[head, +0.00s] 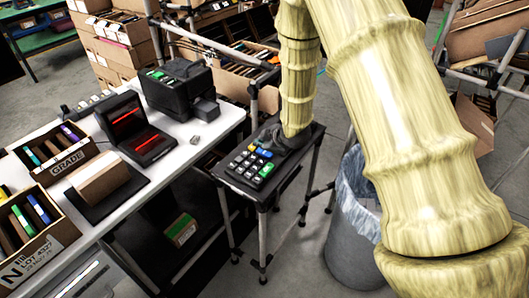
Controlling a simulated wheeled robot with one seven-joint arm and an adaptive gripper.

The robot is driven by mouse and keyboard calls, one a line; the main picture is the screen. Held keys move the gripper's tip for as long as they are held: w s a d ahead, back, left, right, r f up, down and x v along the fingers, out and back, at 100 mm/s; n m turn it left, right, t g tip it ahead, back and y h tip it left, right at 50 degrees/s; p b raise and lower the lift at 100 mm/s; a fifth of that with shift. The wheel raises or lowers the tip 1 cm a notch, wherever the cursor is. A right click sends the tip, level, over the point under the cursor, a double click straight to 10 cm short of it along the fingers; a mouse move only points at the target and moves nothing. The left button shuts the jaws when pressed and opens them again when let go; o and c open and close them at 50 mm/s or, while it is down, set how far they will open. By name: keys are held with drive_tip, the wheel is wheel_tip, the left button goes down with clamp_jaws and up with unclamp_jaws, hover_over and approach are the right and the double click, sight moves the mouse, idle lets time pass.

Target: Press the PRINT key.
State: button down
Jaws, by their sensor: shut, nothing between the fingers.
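A dark keypad (252,167) lies on top of a small black stand (306,150) right of the white bench. It has rows of pale and dark keys, blue and yellow keys along its far side, and a larger green key (267,170) at its right. The key labels are too small to read, so I cannot tell which one is PRINT. My gripper (279,142) is a dark shape below the end of my yellow arm, over the far right part of the stand. It is shut and empty, just beyond the keypad. Its fingertips are hard to make out against the black top.
A black machine (180,86) with green buttons and an open device with red lines (132,127) stand on the white bench (190,130). Cartons of books (54,152) line its left. A lined bin (355,235) stands right of the stand. Metal poles rise behind.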

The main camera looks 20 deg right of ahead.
sight(262, 153)
drive_tip(key=shift+f, duration=0.1)
drive_tip(key=shift+f, duration=0.35)
drive_tip(key=shift+f+b, duration=0.4)
drive_tip(key=shift+b, duration=0.05)
idle(0.8)
drive_tip(key=shift+r, duration=0.1)
drive_tip(key=shift+r+p, duration=0.55)
drive_tip(key=shift+r, duration=0.2)
drive_tip(key=shift+r+p, duration=1.75)
drive_tip(key=shift+r, duration=0.8)
drive_tip(key=shift+f, duration=0.1)
